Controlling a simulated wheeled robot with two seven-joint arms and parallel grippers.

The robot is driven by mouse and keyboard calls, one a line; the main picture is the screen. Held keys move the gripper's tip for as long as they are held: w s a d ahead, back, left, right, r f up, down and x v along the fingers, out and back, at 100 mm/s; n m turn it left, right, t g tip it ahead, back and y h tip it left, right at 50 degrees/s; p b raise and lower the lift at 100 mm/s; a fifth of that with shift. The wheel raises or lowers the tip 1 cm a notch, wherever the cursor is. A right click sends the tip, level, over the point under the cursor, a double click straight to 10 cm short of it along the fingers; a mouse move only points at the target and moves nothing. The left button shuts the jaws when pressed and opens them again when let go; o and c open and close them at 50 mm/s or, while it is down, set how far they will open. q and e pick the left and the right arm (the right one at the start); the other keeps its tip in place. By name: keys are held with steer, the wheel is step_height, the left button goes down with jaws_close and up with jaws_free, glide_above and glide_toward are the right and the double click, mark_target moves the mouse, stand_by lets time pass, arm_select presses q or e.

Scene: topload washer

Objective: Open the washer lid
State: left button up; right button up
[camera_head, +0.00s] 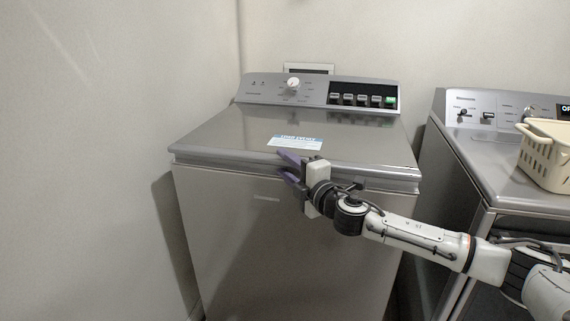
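The washer (260,240) is a grey top-loader in the middle of the head view. Its lid (225,135) is shut, lying flat on top, with a blue and white label (295,142) near the front edge. My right gripper (284,164) comes in from the right at the lid's front edge. Its two purple fingers are spread apart and point left, with nothing seen between them. The upper finger is near the lid's front rim; I cannot tell whether it touches. My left gripper is not in view.
The control panel (315,90) with a knob and several buttons stands at the washer's back. A second machine (480,165) stands at the right with a cream basket (548,160) on top. A wall (100,150) is close on the left. A narrow gap separates the machines.

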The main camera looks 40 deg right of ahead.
steer(key=shift+w, duration=0.25)
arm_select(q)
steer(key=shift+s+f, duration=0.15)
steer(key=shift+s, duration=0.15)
arm_select(e)
jaws_close()
